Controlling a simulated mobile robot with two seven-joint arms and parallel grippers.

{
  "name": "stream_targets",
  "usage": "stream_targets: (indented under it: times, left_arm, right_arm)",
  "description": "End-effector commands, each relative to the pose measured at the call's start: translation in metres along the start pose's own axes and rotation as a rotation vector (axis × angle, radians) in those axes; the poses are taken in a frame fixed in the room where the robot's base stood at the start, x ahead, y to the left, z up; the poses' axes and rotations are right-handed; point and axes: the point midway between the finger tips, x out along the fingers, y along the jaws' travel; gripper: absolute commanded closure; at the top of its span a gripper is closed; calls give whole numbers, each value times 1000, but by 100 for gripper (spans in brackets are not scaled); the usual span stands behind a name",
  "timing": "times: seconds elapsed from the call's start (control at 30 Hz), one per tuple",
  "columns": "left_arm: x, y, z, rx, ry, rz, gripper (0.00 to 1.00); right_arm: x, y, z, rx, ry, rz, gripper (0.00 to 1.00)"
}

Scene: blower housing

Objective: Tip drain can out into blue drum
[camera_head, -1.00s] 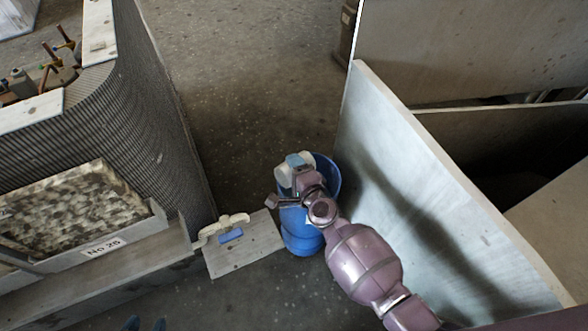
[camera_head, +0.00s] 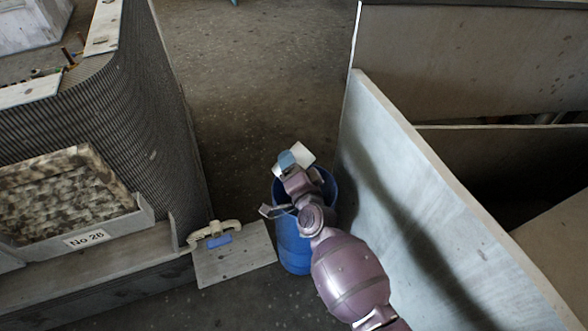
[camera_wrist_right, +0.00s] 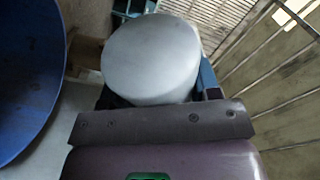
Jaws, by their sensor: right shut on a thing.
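The blue drum (camera_head: 296,250) stands on the floor in the middle of the head view, and its rim shows at left in the right wrist view (camera_wrist_right: 28,80). My right gripper (camera_head: 289,161) is over the drum's mouth, shut on the pale grey drain can (camera_head: 303,156). The can looks tilted in the head view. In the right wrist view the can's round, smooth grey end (camera_wrist_right: 150,58) sits between the fingers. Its opening and any contents cannot be made out. My arm hides much of the drum's mouth. My left gripper is not in view.
A pale panel (camera_head: 420,200) stands close on the drum's right. On its left lies a grey board (camera_head: 235,265) with a cream handle (camera_head: 215,234), beside the ribbed housing (camera_head: 150,110) with the No 26 label. Open floor (camera_head: 245,60) lies beyond.

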Motion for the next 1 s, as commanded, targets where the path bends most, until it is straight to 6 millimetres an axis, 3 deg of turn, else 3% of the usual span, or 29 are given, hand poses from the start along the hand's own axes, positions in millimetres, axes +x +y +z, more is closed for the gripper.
stream_targets:
  times: [0.7,1.0]
  left_arm:
    - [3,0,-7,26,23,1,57]
    - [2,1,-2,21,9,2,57]
  right_arm:
    - [-2,-43,-18,-900,157,-262,87]
    - [-3,-46,-18,-1018,177,-294,87]
